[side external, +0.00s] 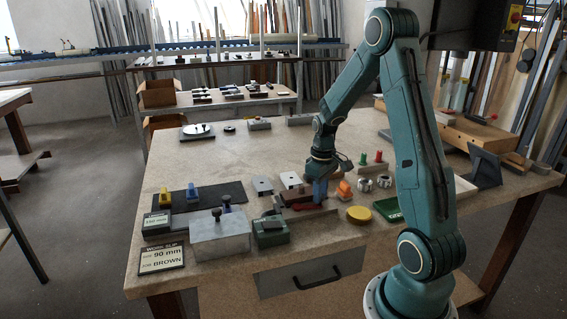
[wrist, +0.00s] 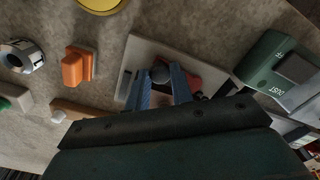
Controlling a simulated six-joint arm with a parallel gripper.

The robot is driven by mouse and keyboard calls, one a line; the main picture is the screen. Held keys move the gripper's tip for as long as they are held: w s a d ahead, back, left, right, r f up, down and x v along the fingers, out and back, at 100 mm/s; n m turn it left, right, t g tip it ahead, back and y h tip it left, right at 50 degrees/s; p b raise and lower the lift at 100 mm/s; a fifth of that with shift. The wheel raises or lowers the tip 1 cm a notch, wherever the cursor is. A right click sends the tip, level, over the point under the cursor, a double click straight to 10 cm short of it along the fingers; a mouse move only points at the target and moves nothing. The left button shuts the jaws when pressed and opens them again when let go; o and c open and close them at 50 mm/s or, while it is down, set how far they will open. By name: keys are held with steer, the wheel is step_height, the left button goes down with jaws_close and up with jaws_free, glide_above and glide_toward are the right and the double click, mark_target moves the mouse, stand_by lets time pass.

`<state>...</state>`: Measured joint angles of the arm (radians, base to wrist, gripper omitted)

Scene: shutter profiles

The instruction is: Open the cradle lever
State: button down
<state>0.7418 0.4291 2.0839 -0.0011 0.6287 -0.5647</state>
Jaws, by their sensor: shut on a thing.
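The cradle (side external: 302,217) is a low grey block near the middle front of the bench, and its flat plate (wrist: 143,52) shows in the wrist view. A red part (side external: 308,206) lies on it, partly covered by my fingers; it also shows in the wrist view (wrist: 193,82). My gripper (side external: 319,197) points down at the cradle. In the wrist view its blue fingers (wrist: 163,82) are shut on a dark round knob (wrist: 160,73), which looks like the lever's end. The rest of the lever is hidden behind the fingers and gripper body.
An orange block (side external: 344,190) and a yellow disc (side external: 359,214) lie right of the cradle. A green box (side external: 270,231) and a grey box with a knob (side external: 219,237) stand to its left. The bench behind is mostly clear.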

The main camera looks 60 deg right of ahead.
steer(key=shift+a, duration=0.1)
steer(key=a+m, duration=0.1)
steer(key=m, duration=0.1)
steer(key=s+a+m, duration=0.1)
steer(key=m, duration=0.1)
steer(key=a+m, duration=0.1)
steer(key=m, duration=0.1)
steer(key=a+m, duration=0.1)
steer(key=m, duration=0.1)
steer(key=shift+a, duration=0.2)
steer(key=m, duration=0.1)
steer(key=a+m, duration=0.1)
steer(key=m, duration=0.1)
steer(key=a+m, duration=0.1)
steer(key=shift+w+a+m, duration=0.15)
steer(key=shift+w+m, duration=0.15)
steer(key=shift+w+a+m, duration=0.3)
steer(key=shift+a+m, duration=0.1)
steer(key=shift+m, duration=0.45)
steer(key=shift+w+a+m, duration=0.3)
steer(key=shift+a+m, duration=0.1)
steer(key=shift+m, duration=0.45)
steer(key=c, duration=1.2)
jaws_free()
